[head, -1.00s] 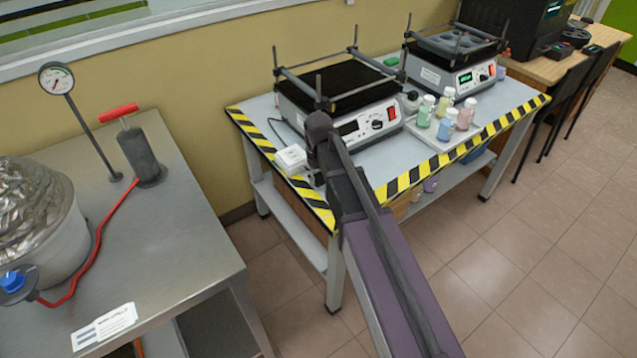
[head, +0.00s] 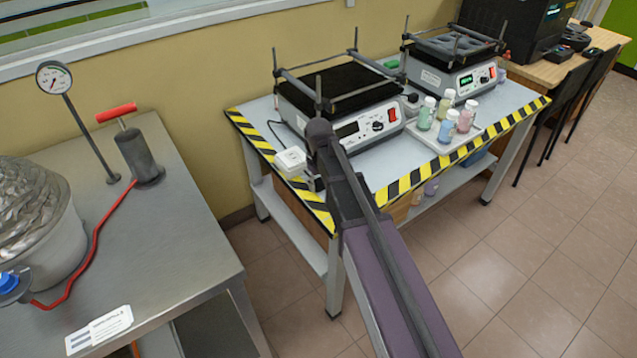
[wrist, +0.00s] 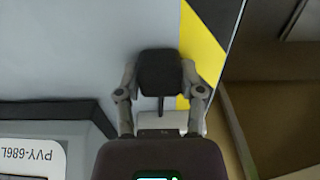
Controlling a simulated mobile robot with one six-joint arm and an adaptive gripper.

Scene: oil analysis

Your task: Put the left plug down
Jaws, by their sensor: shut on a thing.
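A dark plug (wrist: 159,72) sits between the two grey fingers of my gripper (wrist: 160,78) in the wrist view. The fingers are shut on its sides. A short dark cord or pin shows below it. The plug is over the grey tabletop beside the yellow-black edge tape; I cannot tell if it touches the table. In the head view my arm hides the plug and most of my gripper. A white socket block (head: 291,160) lies on the table left of my wrist, and a white part (wrist: 160,121) shows below the plug in the wrist view.
A shaker with a black platform (head: 345,86) and a second shaker (head: 455,70) stand on the taped table (head: 408,183). Several capped bottles (head: 446,124) stand on a tray at the right. A steel bench (head: 175,235) with a gauge and pot is at the left.

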